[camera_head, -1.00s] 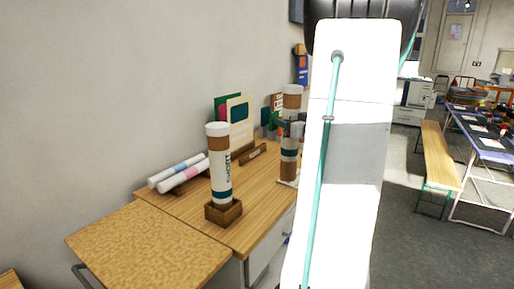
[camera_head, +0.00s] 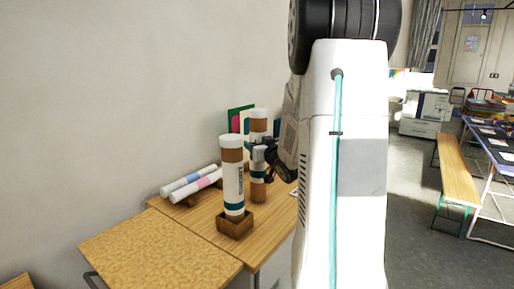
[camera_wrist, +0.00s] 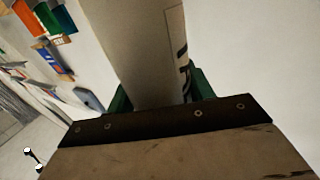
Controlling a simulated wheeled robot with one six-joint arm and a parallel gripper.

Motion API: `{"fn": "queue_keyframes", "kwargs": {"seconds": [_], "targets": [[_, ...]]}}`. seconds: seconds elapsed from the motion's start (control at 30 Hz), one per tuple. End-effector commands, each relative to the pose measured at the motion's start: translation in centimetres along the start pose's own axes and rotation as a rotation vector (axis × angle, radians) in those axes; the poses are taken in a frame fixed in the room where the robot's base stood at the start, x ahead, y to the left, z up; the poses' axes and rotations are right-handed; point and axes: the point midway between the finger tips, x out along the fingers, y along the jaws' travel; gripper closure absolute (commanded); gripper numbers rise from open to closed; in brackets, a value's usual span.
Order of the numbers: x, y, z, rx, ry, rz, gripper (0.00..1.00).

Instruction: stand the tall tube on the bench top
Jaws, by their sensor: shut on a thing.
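My gripper (camera_head: 268,153) is shut around the middle of a tall tube (camera_head: 258,126), with a white cap, a brown band, a pale label and a teal band low down. The tube looks upright behind the front tube; I cannot tell whether its foot touches the bench top (camera_head: 187,213). In the wrist view the pale tube (camera_wrist: 150,50) fills the space between the green fingertips (camera_wrist: 160,97). A second, similar tube (camera_head: 233,180) stands upright in a square wooden holder (camera_head: 235,226) at the bench's front.
Two rolled papers (camera_head: 193,183) lie on the bench by the wall. Green and cream boards (camera_head: 238,120) stand behind the tubes. A lower cork-coloured table (camera_head: 160,255) adjoins in front. A wooden seat bench (camera_head: 455,175) is at right.

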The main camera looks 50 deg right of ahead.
Motion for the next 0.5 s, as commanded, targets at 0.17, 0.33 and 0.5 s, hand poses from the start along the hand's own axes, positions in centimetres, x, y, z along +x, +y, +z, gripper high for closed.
{"fn": "queue_keyframes", "kwargs": {"seconds": [0.17,0.33,0.5], "targets": [[0.00,0.04,1.00,-0.001,0.003,0.000,0.86],[-0.01,0.05,1.04,-0.001,0.003,0.000,0.86],[-0.02,0.05,1.33,-0.001,0.002,0.000,0.31]]}}
